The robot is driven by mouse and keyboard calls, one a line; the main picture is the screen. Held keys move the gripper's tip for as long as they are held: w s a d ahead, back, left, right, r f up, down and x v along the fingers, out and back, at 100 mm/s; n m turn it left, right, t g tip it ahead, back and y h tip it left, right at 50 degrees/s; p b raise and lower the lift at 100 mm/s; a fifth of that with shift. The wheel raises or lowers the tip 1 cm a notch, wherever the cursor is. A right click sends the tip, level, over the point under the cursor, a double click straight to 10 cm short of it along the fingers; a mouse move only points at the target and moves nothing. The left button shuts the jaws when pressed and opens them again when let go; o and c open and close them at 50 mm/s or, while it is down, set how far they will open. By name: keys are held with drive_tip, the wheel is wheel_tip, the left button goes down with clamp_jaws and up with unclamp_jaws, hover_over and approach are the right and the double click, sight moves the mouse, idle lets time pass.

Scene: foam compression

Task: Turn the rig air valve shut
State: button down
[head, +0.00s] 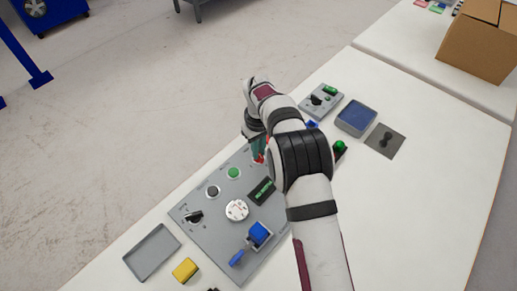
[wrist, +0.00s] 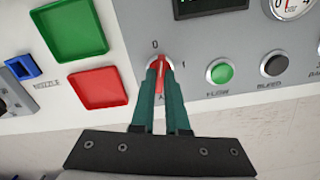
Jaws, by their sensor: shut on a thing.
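The air valve is a red handle (wrist: 160,72) on a round metal base on the light panel in the wrist view. It has a "0" mark above it and a "1" mark to its right. The handle lies roughly upright in the picture, its top end toward the "0". My gripper (wrist: 160,66) has its two green fingers closed on either side of the handle, gripping it. Part of the label below is hidden by the fingers. In the head view my gripper (head: 259,150) is at the panel's far edge, mostly covered by my arm, with a little red showing.
Right of the valve are a green FLOW button (wrist: 219,71), a BLEED button (wrist: 274,64) and a gauge (wrist: 294,5). Green (wrist: 70,30) and red (wrist: 98,87) squares lie left. In the head view a grey control panel (head: 215,250) and tray (head: 151,253) are nearby.

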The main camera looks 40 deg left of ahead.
drive_tip(key=shift+n, duration=1.5)
drive_tip(key=c, duration=0.9)
unclamp_jaws()
wheel_tip(320, 180, up, 16)
drive_tip(key=shift+f, duration=0.1)
